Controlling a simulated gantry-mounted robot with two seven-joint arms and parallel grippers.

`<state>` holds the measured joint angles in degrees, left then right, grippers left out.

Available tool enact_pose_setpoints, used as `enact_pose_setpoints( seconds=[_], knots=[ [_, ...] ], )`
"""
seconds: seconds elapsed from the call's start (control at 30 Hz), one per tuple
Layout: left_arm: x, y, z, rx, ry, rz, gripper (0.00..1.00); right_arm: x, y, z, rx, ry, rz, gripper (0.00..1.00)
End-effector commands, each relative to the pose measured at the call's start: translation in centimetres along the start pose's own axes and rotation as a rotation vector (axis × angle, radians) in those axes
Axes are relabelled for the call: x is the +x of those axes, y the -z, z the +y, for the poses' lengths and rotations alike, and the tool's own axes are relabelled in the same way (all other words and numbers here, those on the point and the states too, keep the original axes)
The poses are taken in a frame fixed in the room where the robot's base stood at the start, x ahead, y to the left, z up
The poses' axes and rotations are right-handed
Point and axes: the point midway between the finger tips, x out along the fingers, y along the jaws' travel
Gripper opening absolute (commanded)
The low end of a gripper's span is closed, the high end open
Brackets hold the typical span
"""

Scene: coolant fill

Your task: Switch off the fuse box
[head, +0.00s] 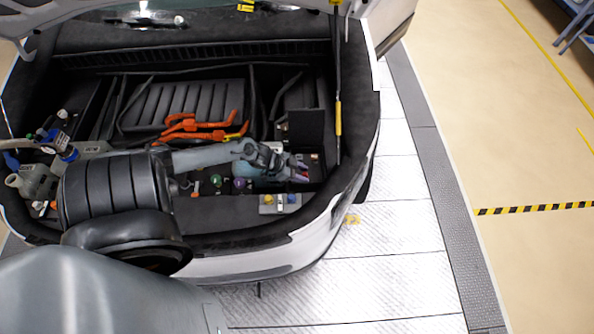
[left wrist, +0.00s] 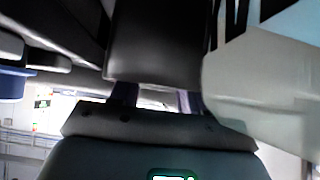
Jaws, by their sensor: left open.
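The fuse box (head: 315,157) looks to be the small dark box with a raised black lid (head: 306,129) at the right side of the open car bay. Small parts show inside it, too small to tell a switch or its position. My left gripper (head: 303,173) is open at the front of this box, with its fingertips close to the opening. I cannot tell if they touch anything. In the left wrist view, the two fingers (left wrist: 156,97) stand apart, and a dark panel hides their tips. My right gripper is not in view.
Orange cables (head: 200,128) lie behind my left arm. A strut with a yellow sleeve (head: 338,118) stands just right of the box. The bay's rim (head: 366,140) curves around the right.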

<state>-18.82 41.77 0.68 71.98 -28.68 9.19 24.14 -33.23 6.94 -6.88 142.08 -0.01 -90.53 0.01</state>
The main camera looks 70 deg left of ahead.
Motion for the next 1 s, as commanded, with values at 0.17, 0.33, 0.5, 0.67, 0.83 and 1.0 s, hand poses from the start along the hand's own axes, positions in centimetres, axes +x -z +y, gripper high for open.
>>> enact_pose_setpoints(
  seconds=[0.17,0.33,0.5,0.67,0.83,1.0],
  knots=[
    [-1.4,0.0,0.0,0.001,0.0,-0.001,0.46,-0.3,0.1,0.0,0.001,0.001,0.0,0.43],
    [-4.0,-0.1,0.0,0.001,-0.001,-0.003,0.46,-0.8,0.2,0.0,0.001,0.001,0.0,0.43],
    [-6.7,-0.1,0.1,0.0,0.0,-0.003,0.46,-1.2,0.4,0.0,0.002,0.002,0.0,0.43],
    [-8.8,0.0,0.0,0.001,-0.001,-0.002,0.46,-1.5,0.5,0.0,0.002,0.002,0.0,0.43],
    [-10.2,0.0,0.0,0.001,0.0,0.0,0.46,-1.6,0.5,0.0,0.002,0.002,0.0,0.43],
    [-10.7,0.0,0.0,0.001,0.0,0.0,0.46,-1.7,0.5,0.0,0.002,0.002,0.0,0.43]
  ],
)
